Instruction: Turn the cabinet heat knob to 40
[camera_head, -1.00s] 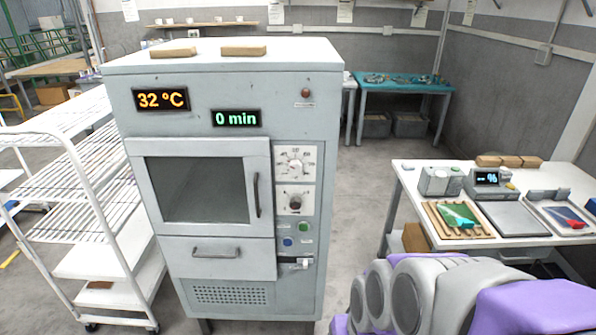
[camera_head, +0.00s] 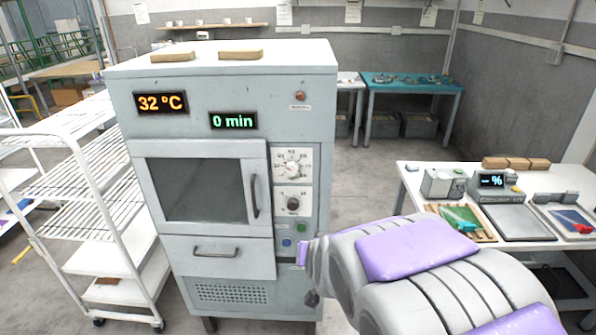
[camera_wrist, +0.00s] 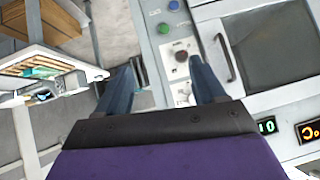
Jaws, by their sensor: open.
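The grey cabinet (camera_head: 225,110) stands at centre left in the head view, with an orange display (camera_head: 161,103) reading 32 °C. Two round dials sit right of its door: an upper knob (camera_head: 291,168) and a lower dark knob (camera_head: 293,204). Their labels are too small to tell which is heat. In the wrist view, upside down, the lower knob (camera_wrist: 181,56) and the upper dial's plate (camera_wrist: 182,93) show near the right finger. My gripper (camera_wrist: 163,82) is open and empty, apart from both knobs. In the head view its end is near the cabinet's lower right.
A green display (camera_head: 234,121) reads 0 min. The door handle (camera_head: 254,196) stands out beside the dials; green and blue buttons lie below them. A white rack (camera_head: 70,190) is at left. A white table (camera_head: 410,180) with devices is at right.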

